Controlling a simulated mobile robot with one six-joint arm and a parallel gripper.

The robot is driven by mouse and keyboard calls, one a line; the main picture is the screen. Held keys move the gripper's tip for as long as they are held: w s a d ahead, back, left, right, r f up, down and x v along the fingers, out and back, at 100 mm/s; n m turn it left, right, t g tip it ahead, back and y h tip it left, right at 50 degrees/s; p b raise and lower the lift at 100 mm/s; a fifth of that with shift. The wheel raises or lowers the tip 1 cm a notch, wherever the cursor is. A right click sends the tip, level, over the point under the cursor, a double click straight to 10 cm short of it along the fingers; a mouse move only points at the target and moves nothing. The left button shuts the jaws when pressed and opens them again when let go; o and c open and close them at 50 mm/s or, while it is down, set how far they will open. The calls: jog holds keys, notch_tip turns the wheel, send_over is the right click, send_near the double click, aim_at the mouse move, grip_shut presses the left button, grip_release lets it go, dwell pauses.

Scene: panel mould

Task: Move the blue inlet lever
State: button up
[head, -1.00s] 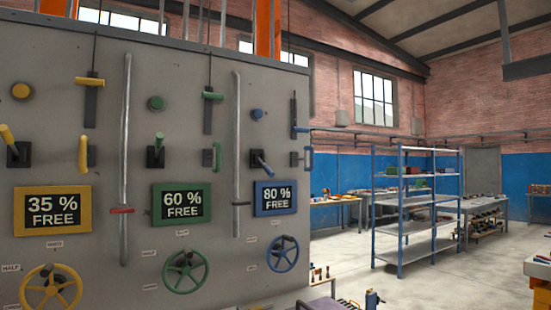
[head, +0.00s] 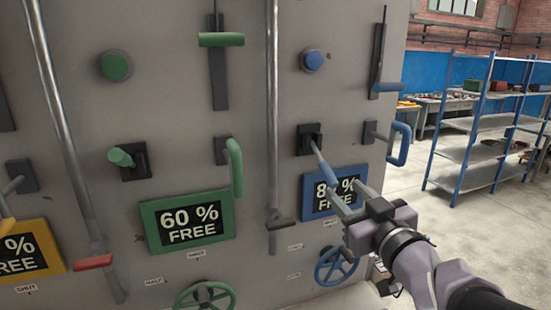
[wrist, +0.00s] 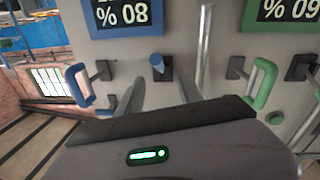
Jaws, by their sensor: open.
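The blue lever (head: 325,168) sticks out of a black mount on the grey panel, above the blue-framed "80 % FREE" sign (head: 307,205). It slants down and to the right in the head view. My gripper (head: 343,193) is in front of that sign, close to the lever's free end, with its fingers apart. In the wrist view, which is upside down, the lever's blue end (wrist: 157,61) shows between the two finger tips (wrist: 160,80). I cannot tell whether either finger touches it. The fingers hide part of the sign.
A blue pull handle (head: 402,145) is right of the lever, with a blue slider (head: 377,75) above it. A blue handwheel (head: 335,266) is below. Open floor lies right of the panel.

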aim_at(322, 168)
jog(key=x, duration=0.6)
jog(key=p+x, duration=0.1)
jog(key=x, duration=0.6)
jog(key=shift+w+d+f, duration=0.15)
jog(key=shift+d+f, duration=0.05)
jog(key=shift+r, duration=0.1)
jog(key=shift+c, duration=0.4)
grip_shut()
